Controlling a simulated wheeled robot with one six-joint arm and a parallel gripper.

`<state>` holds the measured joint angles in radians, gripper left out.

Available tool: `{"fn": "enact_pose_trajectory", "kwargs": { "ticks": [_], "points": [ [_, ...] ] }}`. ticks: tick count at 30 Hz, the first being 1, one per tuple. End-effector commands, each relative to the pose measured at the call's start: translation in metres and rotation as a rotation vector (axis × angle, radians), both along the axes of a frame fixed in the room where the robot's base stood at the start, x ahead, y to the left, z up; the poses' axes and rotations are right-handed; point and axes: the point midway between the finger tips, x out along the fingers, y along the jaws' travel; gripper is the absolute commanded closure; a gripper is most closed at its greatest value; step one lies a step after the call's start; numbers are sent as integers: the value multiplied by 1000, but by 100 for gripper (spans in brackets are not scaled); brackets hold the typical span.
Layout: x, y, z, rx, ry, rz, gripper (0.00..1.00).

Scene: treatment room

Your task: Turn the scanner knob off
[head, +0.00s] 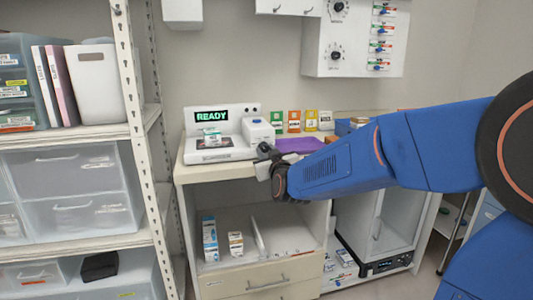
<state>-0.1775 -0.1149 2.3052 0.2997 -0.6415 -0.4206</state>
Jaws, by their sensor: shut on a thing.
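The scanner (222,152) is a white device on the counter at the centre, with a black display (212,115) that reads READY in green. A small white and green box lies on its flat bed. My gripper (265,151) is at the front of this housing, shut on what appears to be the scanner knob. The gripper covers the knob, so its turn position cannot be seen.
My arm crosses from the right, low over the counter (200,174). Several coloured cards (294,121) and a purple folder (298,145) are behind it. A shelf rack (130,130) stands close at the left. A wall panel with dials (353,40) hangs above.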

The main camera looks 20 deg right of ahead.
Motion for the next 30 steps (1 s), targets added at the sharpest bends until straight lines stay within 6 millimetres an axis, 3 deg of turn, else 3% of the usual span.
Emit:
{"fn": "enact_pose_trajectory", "kwargs": {
  "ticks": [18,30],
  "points": [
    [0,-1,0,-485,1,1,96],
    [0,-1,0,-615,1,1,96]
  ]
}}
